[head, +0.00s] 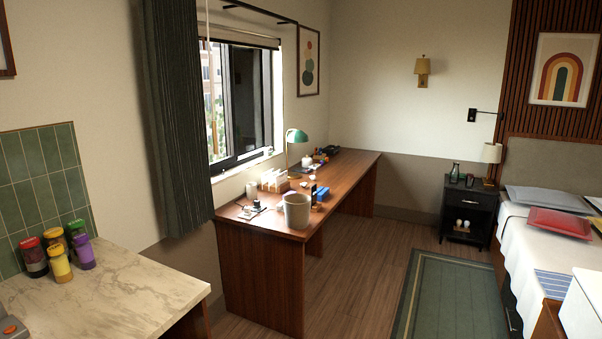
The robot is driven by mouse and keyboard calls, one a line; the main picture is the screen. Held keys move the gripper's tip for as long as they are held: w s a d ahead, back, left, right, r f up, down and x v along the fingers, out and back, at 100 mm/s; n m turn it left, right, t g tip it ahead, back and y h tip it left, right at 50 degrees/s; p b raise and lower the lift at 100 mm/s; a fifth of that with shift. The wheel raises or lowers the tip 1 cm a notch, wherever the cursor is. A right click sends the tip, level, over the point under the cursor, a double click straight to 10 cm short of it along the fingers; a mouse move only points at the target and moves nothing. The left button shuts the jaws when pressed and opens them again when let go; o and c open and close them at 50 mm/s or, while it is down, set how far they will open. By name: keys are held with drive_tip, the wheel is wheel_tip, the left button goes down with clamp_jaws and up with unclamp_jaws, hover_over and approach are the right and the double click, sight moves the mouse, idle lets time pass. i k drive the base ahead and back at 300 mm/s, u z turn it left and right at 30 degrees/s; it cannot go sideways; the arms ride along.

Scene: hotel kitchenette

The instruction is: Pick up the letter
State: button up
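On the wooden desk (345,185) under the window, a small wooden holder (274,187) has pale upright pieces in it that look like letters or envelopes (269,177). They are too small for me to tell one letter from another. No other clear letter shows. My gripper is not in view.
A marble counter (110,290) with several colourful jars (61,262) is at the near left. Wooden floor (360,270) lies open between desk and green rug (450,300).

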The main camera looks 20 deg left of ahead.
sight(265, 176)
drive_tip(key=u, duration=0.25)
drive_tip(key=i, duration=1.55)
drive_tip(key=u, duration=0.85)
drive_tip(key=i, duration=1.3)
drive_tip(key=u, duration=0.75)
drive_tip(key=k, duration=0.65)
drive_tip(key=z, duration=0.4)
drive_tip(key=i, duration=0.5)
